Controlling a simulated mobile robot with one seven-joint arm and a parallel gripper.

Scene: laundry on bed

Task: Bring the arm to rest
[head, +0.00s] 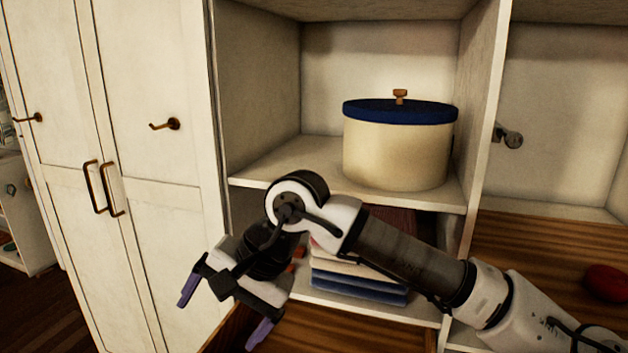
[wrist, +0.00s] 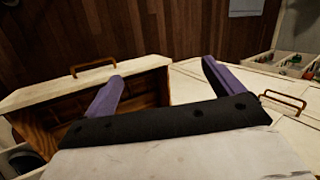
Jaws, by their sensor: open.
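My gripper (head: 224,312) is in the lower left middle of the head view, at the end of my bent arm. Its two purple fingers are spread apart with nothing between them. In the wrist view the same fingers (wrist: 160,92) stand apart and empty. My arm reaches in from the lower right, in front of the shelf unit. The gripper hangs in front of the lower part of the cabinet, apart from the shelf's contents.
A cream round box with a blue lid (head: 395,150) stands on the shelf. Folded cloths (head: 358,283) lie below, partly behind my arm. White cabinet doors (head: 150,90) are at left. An open drawer (wrist: 100,90) shows in the wrist view. A red object (head: 606,282) lies at right.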

